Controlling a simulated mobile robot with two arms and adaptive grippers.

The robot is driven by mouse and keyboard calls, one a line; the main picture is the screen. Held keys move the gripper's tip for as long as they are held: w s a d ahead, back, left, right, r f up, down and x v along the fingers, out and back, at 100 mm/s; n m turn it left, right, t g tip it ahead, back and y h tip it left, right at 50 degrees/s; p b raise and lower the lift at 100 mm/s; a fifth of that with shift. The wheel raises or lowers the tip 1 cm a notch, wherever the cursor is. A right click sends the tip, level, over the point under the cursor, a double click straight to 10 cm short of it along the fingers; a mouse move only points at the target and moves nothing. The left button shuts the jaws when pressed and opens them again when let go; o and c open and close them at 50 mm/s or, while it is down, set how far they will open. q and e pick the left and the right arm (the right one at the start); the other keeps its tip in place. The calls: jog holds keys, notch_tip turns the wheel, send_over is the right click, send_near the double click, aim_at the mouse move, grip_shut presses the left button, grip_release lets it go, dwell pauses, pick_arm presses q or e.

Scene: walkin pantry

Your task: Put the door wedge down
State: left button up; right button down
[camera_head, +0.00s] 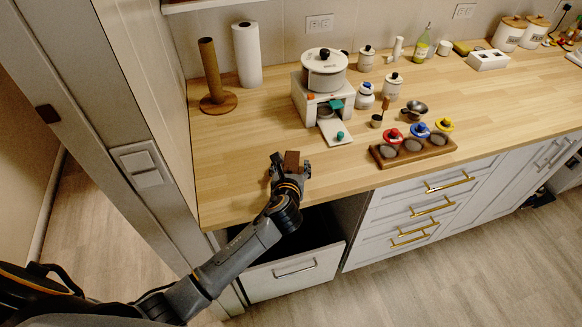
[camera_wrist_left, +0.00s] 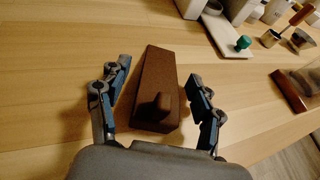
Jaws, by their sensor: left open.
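In the head view the wedge (camera_head: 291,160) shows near the counter's front edge, at the tip of my left arm. My left gripper (camera_head: 290,165) is open, with one finger on each side of the wedge. In the left wrist view the fingers of my left gripper (camera_wrist_left: 160,95) stand apart from the wedge, with gaps on both sides. My right gripper is in neither view.
The wooden counter (camera_head: 240,150) is clear left of the wedge. A white machine (camera_head: 310,105) with a pot stands behind it. A wooden rack (camera_head: 415,152) with several colored-topped items sits to the right. An open drawer (camera_head: 295,270) is below the counter edge.

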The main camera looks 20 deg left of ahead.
pick_arm(q)
grip_shut()
jog(key=shift+r, duration=0.15)
